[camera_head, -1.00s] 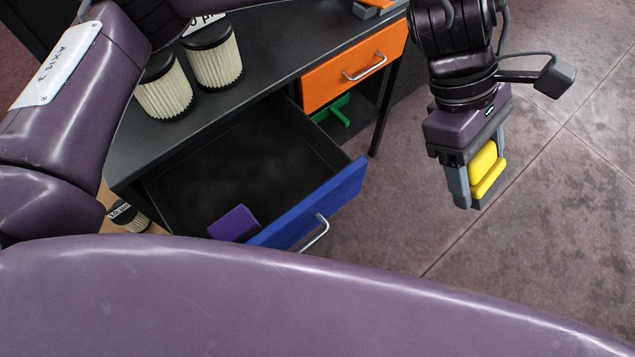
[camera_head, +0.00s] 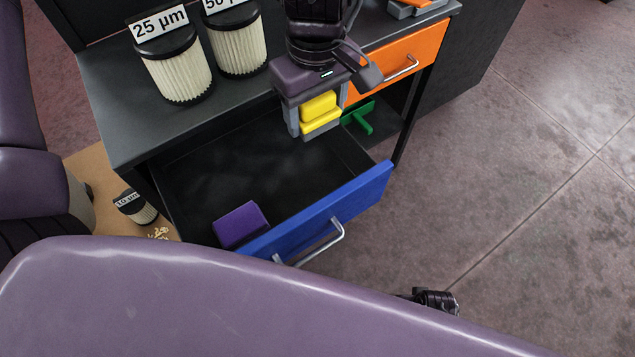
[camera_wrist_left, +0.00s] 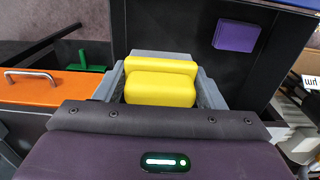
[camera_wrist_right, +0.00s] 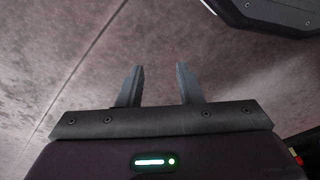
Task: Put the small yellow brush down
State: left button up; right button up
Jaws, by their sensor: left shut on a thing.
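The small yellow brush (camera_head: 320,112) is held between the fingers of my left gripper (camera_head: 314,130), which is shut on it. In the head view it is in the air above the back right part of the open blue-fronted drawer (camera_head: 330,215). In the left wrist view the yellow brush (camera_wrist_left: 160,82) fills the gap between the fingers. A purple block-like thing (camera_head: 240,224) lies in the drawer's front left corner, and it also shows in the left wrist view (camera_wrist_left: 236,36). My right gripper (camera_wrist_right: 160,78) is open and empty over the floor.
Two large filters, marked 25 µm (camera_head: 178,68) and 50 µm (camera_head: 238,42), stand on the black table top. A small filter (camera_head: 136,206) is left of the drawer. A shut orange drawer (camera_head: 400,65) is at the right, with a green thing (camera_head: 358,117) below. The drawer's middle is free.

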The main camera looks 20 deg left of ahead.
pick_arm(q)
jog(key=b, duration=0.3)
send_over(317, 184)
notch_tip(317, 184, down, 16)
jog(key=shift+r, duration=0.1)
notch_tip(317, 184, down, 4)
jog(key=shift+r, duration=0.1)
jog(key=shift+c, duration=0.4)
pick_arm(e)
notch_tip(317, 184, up, 10)
jog(key=w+a, duration=0.1)
jog(key=shift+w+a+f, duration=0.15)
jog(key=shift+a+f, duration=0.1)
jog(key=shift+a, duration=0.15)
pick_arm(q)
jog(key=o, duration=1)
jog(key=shift+c, duration=0.2)
pick_arm(e)
jog(key=shift+f, duration=0.1)
